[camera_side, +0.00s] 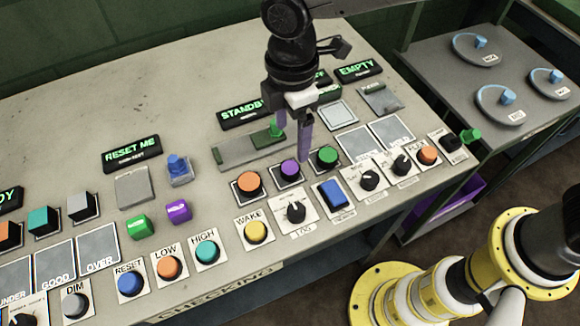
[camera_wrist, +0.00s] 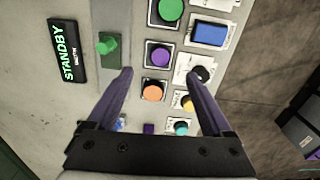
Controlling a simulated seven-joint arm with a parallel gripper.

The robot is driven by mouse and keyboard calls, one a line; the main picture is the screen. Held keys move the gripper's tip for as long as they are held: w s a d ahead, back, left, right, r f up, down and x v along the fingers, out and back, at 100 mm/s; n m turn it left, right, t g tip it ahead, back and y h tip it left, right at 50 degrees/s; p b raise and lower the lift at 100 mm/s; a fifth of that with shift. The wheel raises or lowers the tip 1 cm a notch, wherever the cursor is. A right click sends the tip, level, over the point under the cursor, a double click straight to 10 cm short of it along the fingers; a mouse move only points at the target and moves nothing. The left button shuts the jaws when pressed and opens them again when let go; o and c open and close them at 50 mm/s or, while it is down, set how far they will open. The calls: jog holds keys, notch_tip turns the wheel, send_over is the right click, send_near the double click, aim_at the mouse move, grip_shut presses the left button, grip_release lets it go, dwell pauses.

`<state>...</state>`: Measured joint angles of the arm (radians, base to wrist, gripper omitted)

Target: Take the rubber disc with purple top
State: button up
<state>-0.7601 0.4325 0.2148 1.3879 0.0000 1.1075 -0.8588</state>
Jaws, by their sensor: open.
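The disc with the purple top (camera_side: 289,168) sits on a dark square base on the panel, between an orange-topped disc (camera_side: 249,182) and a green-topped disc (camera_side: 327,156). My gripper (camera_side: 294,148) hangs over this row, pointing down, its fingers spread and empty. In the wrist view the purple-topped disc (camera_wrist: 159,54) shows just beyond the gap between my fingertips (camera_wrist: 160,72). The orange-topped disc (camera_wrist: 153,90) shows between the fingers there. I cannot tell the exact height of the fingertips above the purple top.
A slide with a green knob (camera_side: 276,130) lies behind the row. A blue rocker (camera_side: 333,194) and black dials (camera_side: 296,211) lie in front. A purple cube (camera_side: 178,211) and a green cube (camera_side: 138,227) rest to the left. A grey side table (camera_side: 450,70) stands at right.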

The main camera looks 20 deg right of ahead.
aim_at(290, 168)
jog(key=f, duration=0.9)
jog(key=shift+s+a+f, duration=0.1)
jog(key=shift+a+f, duration=0.1)
jog(key=shift+f, duration=0.1)
jog(key=shift+c, duration=0.3)
grip_shut()
jog(key=shift+r, duration=0.1)
